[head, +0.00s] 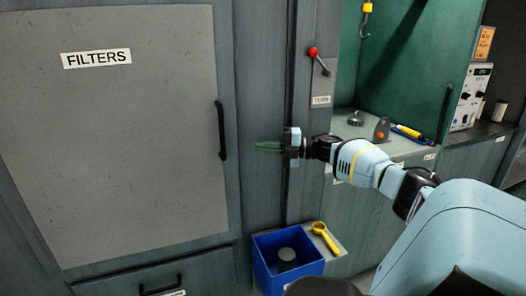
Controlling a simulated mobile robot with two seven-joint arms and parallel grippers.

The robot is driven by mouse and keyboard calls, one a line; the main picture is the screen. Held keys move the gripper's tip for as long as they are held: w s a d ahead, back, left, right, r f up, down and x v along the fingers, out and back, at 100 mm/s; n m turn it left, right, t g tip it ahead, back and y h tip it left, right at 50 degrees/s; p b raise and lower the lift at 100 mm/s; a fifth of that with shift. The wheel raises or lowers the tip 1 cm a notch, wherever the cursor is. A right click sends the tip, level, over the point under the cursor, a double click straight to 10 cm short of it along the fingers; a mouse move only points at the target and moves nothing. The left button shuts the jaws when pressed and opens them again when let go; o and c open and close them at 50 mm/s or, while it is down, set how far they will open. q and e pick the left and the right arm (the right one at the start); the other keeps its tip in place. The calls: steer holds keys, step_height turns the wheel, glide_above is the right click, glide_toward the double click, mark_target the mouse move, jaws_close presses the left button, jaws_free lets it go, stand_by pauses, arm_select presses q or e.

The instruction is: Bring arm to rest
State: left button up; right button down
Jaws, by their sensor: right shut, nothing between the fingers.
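My right arm (364,163) reaches in from the right, light blue with black joints and a yellow stripe. My right gripper (258,146) points left with its green fingers shut and empty. It is in front of the cabinet frame, to the right of the black door handle (221,131) and apart from it as far as I can tell. My left gripper is not in view.
A grey door labelled FILTERS (120,150) fills the left. Below my gripper, a blue bin (305,272) holds a grey cylinder (286,257), with a yellow tool (324,237) beside it. A red-knobbed lever (319,62) is above. Small parts lie on the counter (352,130) behind my arm.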

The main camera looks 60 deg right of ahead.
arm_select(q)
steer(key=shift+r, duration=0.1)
arm_select(e)
steer(key=shift+s+r, duration=0.1)
